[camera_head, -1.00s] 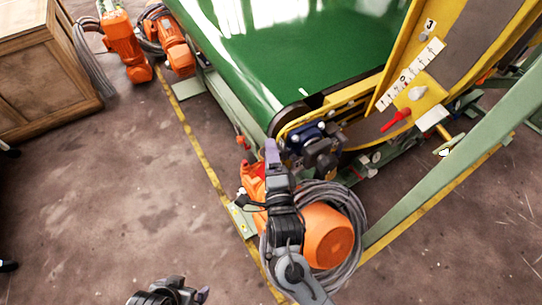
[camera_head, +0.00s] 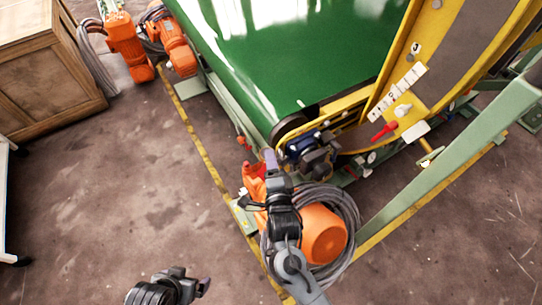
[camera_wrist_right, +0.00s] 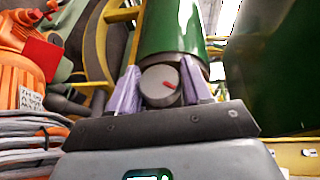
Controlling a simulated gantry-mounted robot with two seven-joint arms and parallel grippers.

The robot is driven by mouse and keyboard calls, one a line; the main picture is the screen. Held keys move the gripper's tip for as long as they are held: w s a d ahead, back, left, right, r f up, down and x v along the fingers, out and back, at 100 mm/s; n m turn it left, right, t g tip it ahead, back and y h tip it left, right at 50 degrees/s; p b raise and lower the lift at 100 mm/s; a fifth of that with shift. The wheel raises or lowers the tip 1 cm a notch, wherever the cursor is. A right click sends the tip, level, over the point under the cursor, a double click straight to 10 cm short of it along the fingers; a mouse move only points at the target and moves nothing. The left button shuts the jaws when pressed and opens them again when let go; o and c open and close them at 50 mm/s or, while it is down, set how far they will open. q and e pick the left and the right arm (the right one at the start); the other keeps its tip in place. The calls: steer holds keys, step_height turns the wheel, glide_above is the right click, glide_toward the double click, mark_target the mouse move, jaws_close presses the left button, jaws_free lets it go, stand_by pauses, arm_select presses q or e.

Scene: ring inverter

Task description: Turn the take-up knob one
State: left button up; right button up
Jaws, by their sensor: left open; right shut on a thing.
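A round grey knob (camera_wrist_right: 160,82) with a red mark sits in front of the green roller in the right wrist view. My right gripper (camera_wrist_right: 160,90) has its two purple fingers on either side of the knob and is shut on it. In the head view my right gripper (camera_head: 271,160) is at the near corner of the green belt machine, above an orange motor. The knob cannot be made out there. My left gripper (camera_head: 204,288) is open and empty, low over the floor at the bottom of the head view.
The orange motor (camera_head: 322,235) with coiled grey cable lies beneath my right arm. A yellow panel (camera_head: 440,60) with a scale and a red handle (camera_head: 384,131) stands to the right. A wooden cabinet (camera_head: 45,75) is at far left. Floor around my left gripper is clear.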

stand_by(0.3)
steer(key=o, duration=0.9)
steer(key=shift+o, duration=0.2)
steer(key=shift+s, duration=0.25)
steer(key=s+d+r+p, duration=0.1)
steer(key=s+p, duration=0.2)
steer(key=s, duration=0.7)
steer(key=shift+d+p, duration=0.25)
steer(key=shift+p, duration=0.1)
steer(key=shift+r, duration=0.15)
